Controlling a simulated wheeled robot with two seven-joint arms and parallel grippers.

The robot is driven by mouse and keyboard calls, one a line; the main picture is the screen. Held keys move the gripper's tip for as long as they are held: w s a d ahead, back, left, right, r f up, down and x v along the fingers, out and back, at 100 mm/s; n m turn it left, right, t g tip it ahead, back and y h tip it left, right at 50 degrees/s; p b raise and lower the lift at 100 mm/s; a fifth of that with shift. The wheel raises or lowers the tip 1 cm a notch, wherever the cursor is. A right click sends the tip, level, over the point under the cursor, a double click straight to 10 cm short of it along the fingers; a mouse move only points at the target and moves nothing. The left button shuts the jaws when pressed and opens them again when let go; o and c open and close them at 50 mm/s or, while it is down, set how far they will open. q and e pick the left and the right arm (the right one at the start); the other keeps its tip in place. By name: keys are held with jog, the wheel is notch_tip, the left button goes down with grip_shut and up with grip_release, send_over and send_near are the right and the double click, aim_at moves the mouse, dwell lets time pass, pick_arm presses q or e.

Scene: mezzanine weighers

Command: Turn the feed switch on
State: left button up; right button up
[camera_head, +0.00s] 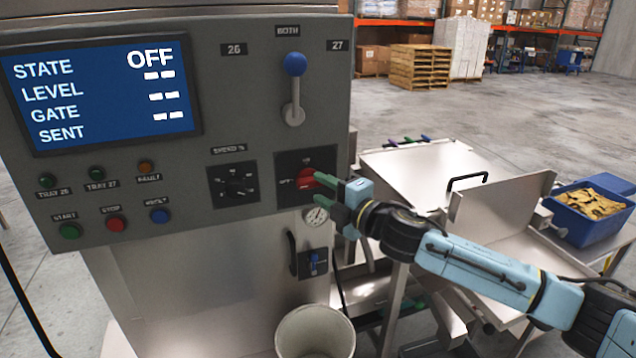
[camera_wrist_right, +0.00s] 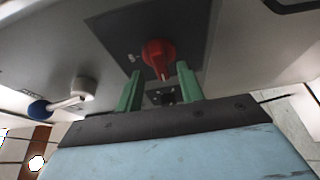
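The feed switch is a red rotary knob (camera_head: 309,178) on a black plate at the lower right of the grey control panel. In the right wrist view the red knob (camera_wrist_right: 158,56) stands just beyond and between my fingertips. My right gripper (camera_head: 330,195) has its green fingers pointing at the panel, close to the knob. In the wrist view its fingers (camera_wrist_right: 159,85) are apart with nothing between them; I cannot tell whether they touch the knob. The screen (camera_head: 100,92) reads STATE OFF, with dashes beside the other lines. My left gripper does not show.
A blue-balled lever (camera_head: 294,90) stands above the knob, and a black dial (camera_head: 235,184) is to its left. A pale bucket (camera_head: 315,332) stands beneath the panel. Metal trays (camera_head: 425,170) and a blue bin (camera_head: 588,222) are at right.

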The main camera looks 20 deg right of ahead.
jog(key=shift+x, duration=1.1)
jog(key=shift+c, duration=0.5)
grip_shut()
